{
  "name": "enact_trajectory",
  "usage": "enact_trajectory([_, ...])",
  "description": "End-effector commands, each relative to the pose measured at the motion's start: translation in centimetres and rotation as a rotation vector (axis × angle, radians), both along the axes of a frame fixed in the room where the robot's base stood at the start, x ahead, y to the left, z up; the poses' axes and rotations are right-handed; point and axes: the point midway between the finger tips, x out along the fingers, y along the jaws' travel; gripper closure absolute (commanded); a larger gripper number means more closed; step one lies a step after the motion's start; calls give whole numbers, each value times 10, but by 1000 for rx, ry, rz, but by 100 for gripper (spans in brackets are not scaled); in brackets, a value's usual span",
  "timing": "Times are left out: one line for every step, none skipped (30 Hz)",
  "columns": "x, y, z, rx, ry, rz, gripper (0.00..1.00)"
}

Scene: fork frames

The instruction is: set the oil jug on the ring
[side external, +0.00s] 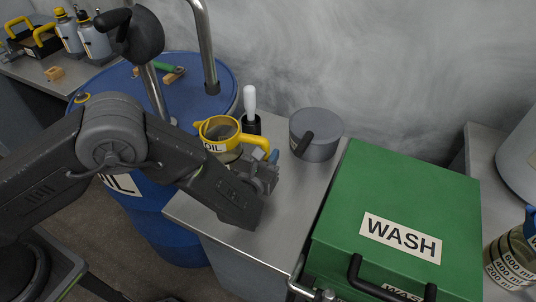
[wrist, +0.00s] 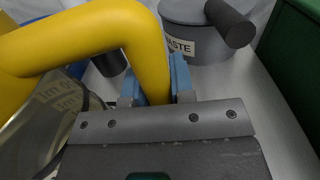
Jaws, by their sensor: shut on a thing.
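My gripper (side external: 266,165) is shut on the jug's handle (side external: 257,141). In the wrist view the yellow handle (wrist: 90,30) runs down between the blue fingertips of my gripper (wrist: 154,88), and part of the clear, marked body (wrist: 62,105) shows at left. My arm hides the jug's base, so I cannot tell whether it touches the bench. I cannot make out the ring.
A grey WASTE pot (side external: 318,128) and a black holder with a white-handled tool (side external: 250,103) stand behind the jug. The green WASH box (side external: 410,190) is at right. The blue drum (side external: 205,80) with pipes is at left. Bare bench (side external: 270,225) lies in front.

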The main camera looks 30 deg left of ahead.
Motion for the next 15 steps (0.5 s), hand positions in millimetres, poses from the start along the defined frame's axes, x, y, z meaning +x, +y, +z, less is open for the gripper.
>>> enact_trajectory([0,0,0,0,-1,0,100])
enact_trajectory([0,0,0,0,-1,0,100])
enact_trajectory([0,0,0,0,-1,0,100])
enact_trajectory([0,0,-1,0,-1,0,100])
enact_trajectory([0,0,-1,0,-1,0,100])
enact_trajectory([0,0,-2,0,-1,0,100])
enact_trajectory([0,0,-3,0,-1,0,100])
enact_trajectory([0,0,-3,0,0,0,100])
enact_trajectory([0,0,-4,1,0,0,100])
enact_trajectory([0,0,-5,1,0,0,100])
enact_trajectory([0,0,-5,1,0,0,100])
enact_trajectory([0,0,-6,1,0,0,100])
enact_trajectory([0,0,-7,1,0,0,100])
enact_trajectory([0,0,-7,1,0,0,100])
enact_trajectory([0,0,-8,0,0,0,100])
